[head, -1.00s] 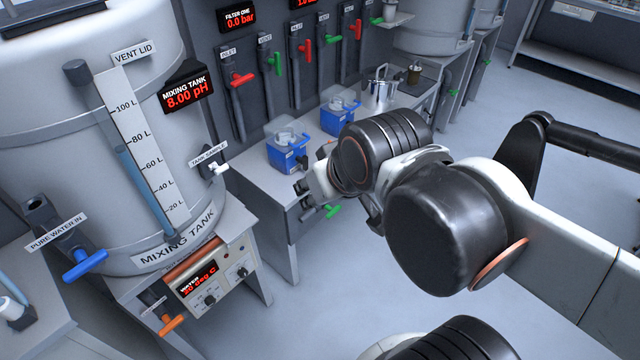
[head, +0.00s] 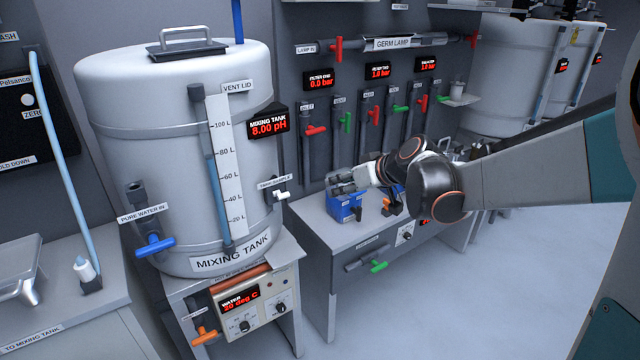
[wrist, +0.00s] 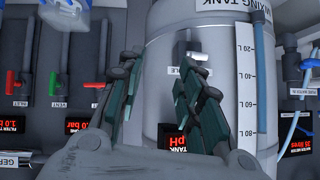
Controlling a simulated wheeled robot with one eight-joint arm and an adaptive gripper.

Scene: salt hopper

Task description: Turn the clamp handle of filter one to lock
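Filter one appears to be the blue housing (head: 340,208) at the left of the bench, below the FILTER ONE display (head: 319,81) reading 0.0 bar. My gripper (head: 347,183) is over its top in the head view and hides most of the lid. A small dark part (head: 358,213) shows on the housing's front; I cannot tell whether it is the clamp handle or how it is turned. In the wrist view my gripper (wrist: 155,65) is open, its green-padded fingers apart with nothing held.
Red inlet (head: 316,130) and green vent (head: 346,122) handles line the wall behind. A second filter is mostly hidden by my arm. Floor in front is clear.

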